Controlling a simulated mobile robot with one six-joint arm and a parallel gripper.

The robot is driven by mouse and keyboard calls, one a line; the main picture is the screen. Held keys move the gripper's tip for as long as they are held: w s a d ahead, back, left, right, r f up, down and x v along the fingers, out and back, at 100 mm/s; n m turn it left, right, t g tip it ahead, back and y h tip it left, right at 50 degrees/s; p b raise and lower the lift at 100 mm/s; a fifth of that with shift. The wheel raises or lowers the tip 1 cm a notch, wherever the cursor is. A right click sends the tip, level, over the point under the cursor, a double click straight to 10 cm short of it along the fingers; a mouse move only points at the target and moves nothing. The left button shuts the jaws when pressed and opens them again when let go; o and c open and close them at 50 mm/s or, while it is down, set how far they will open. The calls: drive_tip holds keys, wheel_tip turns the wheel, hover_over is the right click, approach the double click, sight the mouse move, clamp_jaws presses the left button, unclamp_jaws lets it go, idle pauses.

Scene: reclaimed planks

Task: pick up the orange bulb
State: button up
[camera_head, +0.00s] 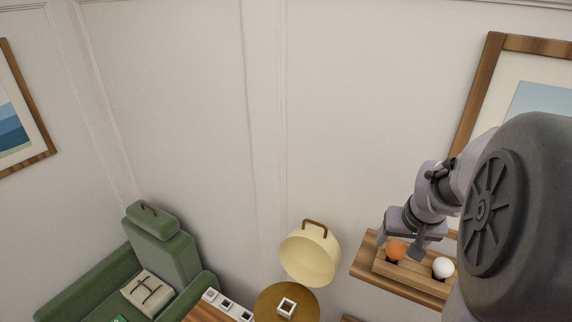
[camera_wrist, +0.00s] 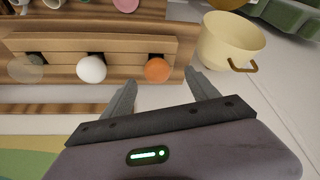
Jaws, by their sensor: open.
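The orange bulb (camera_head: 395,250) sits in a wooden rack (camera_head: 415,276) on a wall shelf, at the left end in the head view. In the wrist view the orange bulb (camera_wrist: 158,70) is at the right end of the rack (camera_wrist: 45,45). My gripper (camera_head: 400,246) is at the rack, close around or in front of the orange bulb in the head view. In the wrist view my gripper (camera_wrist: 163,80) is open, its two fingers apart, with the orange bulb seen beyond and between the fingertips. I cannot tell whether they touch it. Nothing is held.
A white bulb (camera_wrist: 91,69) sits beside the orange one, and a clear or greyish bulb (camera_wrist: 25,69) sits farther left. A cream bucket-like lamp or pail (camera_wrist: 232,42) with a handle is close on the right. A green armchair (camera_head: 165,255) stands at lower left.

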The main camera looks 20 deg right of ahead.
sight(397, 241)
drive_tip(key=x, duration=0.4)
drive_tip(key=d+p+x, duration=0.1)
drive_tip(key=x, duration=0.1)
drive_tip(key=shift+w+f, duration=0.1)
drive_tip(key=shift+f, duration=0.05)
drive_tip(key=shift+a, duration=0.2)
drive_tip(key=shift+c, duration=0.9)
drive_tip(key=c, duration=1.3)
drive_tip(key=shift+o, duration=0.2)
drive_tip(key=shift+r+p, duration=1.2)
drive_tip(key=shift+r, duration=0.95)
drive_tip(key=s+a+b, duration=0.3)
drive_tip(key=s+a, duration=0.7)
drive_tip(key=s, duration=0.2)
drive_tip(key=w+a+f+n+y+b, duration=0.3)
drive_tip(key=w+a+f+n+b, duration=0.2)
drive_tip(key=w+n, duration=0.4)
drive_tip(key=w+a+f+n+g+y+b, duration=0.1)
drive_tip(key=w+a+f+n+y+b, duration=0.2)
drive_tip(key=w+a+f+n, duration=0.5)
drive_tip(key=w+a+n+b, duration=0.1)
drive_tip(key=w+a, duration=0.1)
drive_tip(key=w, duration=0.1)
drive_tip(key=shift+a+f+b, duration=0.15)
drive_tip(key=shift+a+b, duration=0.05)
drive_tip(key=shift+b, duration=0.15)
